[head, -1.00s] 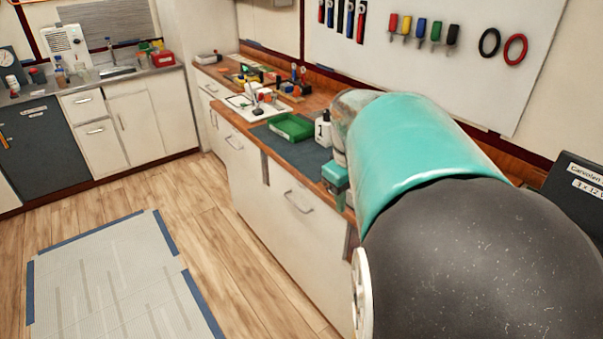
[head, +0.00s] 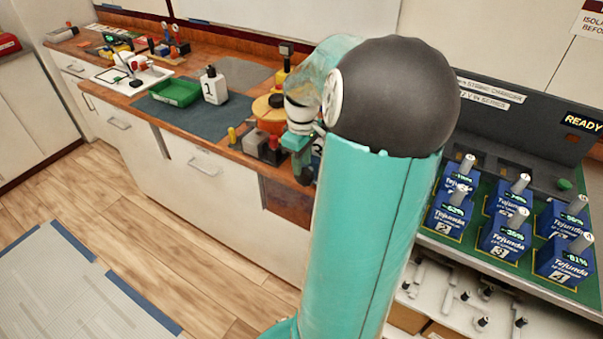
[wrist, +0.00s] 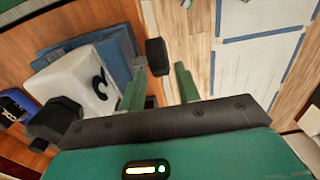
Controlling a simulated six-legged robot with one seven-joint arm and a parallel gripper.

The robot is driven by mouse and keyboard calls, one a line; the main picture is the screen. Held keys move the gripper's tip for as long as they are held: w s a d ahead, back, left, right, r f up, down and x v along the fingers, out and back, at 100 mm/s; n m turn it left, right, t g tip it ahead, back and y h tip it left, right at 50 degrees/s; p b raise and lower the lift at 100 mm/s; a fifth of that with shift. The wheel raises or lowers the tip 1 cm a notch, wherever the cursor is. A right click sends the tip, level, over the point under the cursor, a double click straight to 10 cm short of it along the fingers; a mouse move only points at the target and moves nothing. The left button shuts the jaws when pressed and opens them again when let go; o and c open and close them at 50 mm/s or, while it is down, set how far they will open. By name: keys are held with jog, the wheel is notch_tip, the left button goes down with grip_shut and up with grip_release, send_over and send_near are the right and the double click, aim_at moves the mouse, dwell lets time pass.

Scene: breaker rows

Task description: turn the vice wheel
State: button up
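In the wrist view, a dark wheel-like block (wrist: 157,57), seemingly the vice wheel seen edge-on, juts past the counter's edge over the floor. A blue-grey body (wrist: 118,58), probably the vice, is left of it on the counter. My gripper (wrist: 159,75) is open, its two green fingers on either side of the dark block; I cannot tell whether they touch it. In the head view my gripper (head: 297,148) is at the counter's front edge, with a dark part (head: 304,168) just below it. My arm hides most of the vice there.
A white block with a black mark (wrist: 85,85) is left of the vice in the wrist view.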

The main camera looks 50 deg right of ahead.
jog(key=shift+f, duration=2.4)
jog(key=c, duration=0.7)
jog(key=shift+w+g, duration=0.15)
jog(key=shift+g, duration=0.25)
jog(key=shift+w+f+g, duration=0.15)
jog(key=shift+g, duration=1.15)
jog(key=shift+f+g+h, duration=0.15)
jog(key=shift+g+h, duration=0.25)
jog(key=shift+g, duration=1.4)
